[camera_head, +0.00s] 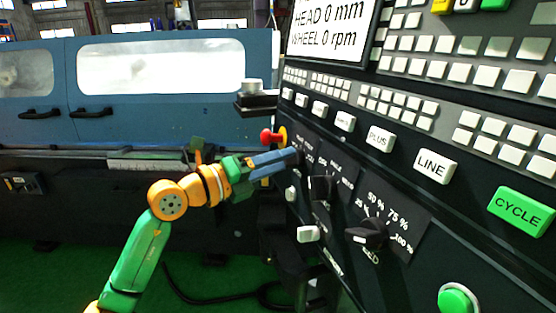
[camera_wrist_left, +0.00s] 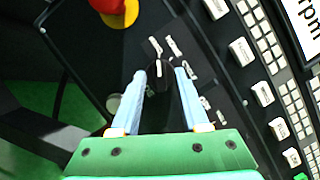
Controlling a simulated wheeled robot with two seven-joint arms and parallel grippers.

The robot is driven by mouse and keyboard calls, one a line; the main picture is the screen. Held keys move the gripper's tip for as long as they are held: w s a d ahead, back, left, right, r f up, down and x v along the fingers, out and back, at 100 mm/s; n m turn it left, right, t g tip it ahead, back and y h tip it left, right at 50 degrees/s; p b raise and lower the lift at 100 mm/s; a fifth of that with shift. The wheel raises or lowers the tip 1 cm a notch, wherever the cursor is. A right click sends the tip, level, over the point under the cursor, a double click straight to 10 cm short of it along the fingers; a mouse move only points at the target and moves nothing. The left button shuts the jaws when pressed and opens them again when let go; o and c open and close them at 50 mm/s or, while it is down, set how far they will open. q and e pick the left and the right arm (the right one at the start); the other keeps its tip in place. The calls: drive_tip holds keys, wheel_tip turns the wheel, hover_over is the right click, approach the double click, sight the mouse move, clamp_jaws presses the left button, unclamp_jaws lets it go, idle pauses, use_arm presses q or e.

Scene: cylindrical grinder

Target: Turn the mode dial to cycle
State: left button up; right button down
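A black dial (camera_wrist_left: 159,75) with a pale pointer mark sits between my left gripper's fingertips (camera_wrist_left: 160,72) in the left wrist view. Small white labels stand around its far side, too small to read. The fingers are apart, one on each side of the dial; whether either touches it I cannot tell. In the head view my left gripper (camera_head: 292,156) reaches the panel's left part, and its blue fingers hide most of that dial. My right gripper is not in view.
A red emergency knob on yellow (camera_head: 272,137) stands close beside the gripper. Two other black dials (camera_head: 320,187) (camera_head: 372,234) lie to the right. A green CYCLE button (camera_head: 521,210), a LINE button (camera_head: 435,166) and a green round button (camera_head: 457,299) are farther right.

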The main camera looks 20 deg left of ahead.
use_arm(q)
clamp_jaws()
